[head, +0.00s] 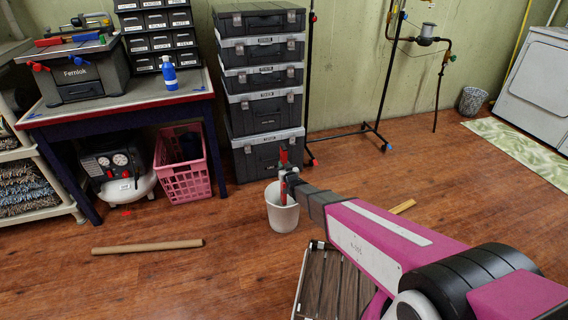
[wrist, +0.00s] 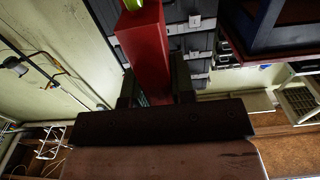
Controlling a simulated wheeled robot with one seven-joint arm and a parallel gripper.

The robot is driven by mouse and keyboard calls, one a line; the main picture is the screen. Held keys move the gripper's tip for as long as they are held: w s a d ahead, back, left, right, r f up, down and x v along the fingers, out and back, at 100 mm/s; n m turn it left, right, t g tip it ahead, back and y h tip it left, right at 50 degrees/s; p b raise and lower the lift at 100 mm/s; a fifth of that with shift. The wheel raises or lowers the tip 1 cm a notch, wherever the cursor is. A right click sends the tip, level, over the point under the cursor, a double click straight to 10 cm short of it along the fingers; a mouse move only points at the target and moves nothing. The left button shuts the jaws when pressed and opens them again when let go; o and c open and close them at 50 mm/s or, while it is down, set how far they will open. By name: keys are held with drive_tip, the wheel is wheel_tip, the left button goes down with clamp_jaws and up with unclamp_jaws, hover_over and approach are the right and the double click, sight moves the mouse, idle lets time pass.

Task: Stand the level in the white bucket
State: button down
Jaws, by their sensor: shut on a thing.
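The white bucket (head: 283,214) stands on the wooden floor in front of the stacked tool cases. My gripper (head: 288,177) is right above the bucket's rim in the head view. It is shut on the red level (head: 283,185), which is upright, its lower part overlapping the bucket's opening. I cannot tell whether the level's lower end touches the bucket's bottom. In the wrist view the red level (wrist: 146,50) runs between the fingers of my gripper (wrist: 157,90), with a yellow-green end at the top. The bucket does not show in the wrist view.
Stacked grey cases (head: 264,110) stand just behind the bucket. A pink crate (head: 185,180) and a workbench (head: 110,110) are to the left. A cardboard tube (head: 148,247) lies on the floor at left. A slatted tray (head: 335,285) lies near the front. Floor to the right is mostly open.

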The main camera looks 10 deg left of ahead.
wheel_tip(320, 180, down, 6)
drive_tip(key=shift+f, duration=0.2)
idle(0.7)
drive_tip(key=c, duration=0.9)
unclamp_jaws()
drive_tip(key=v, duration=1)
drive_tip(key=shift+s+d, duration=0.2)
drive_tip(key=shift+s, duration=0.15)
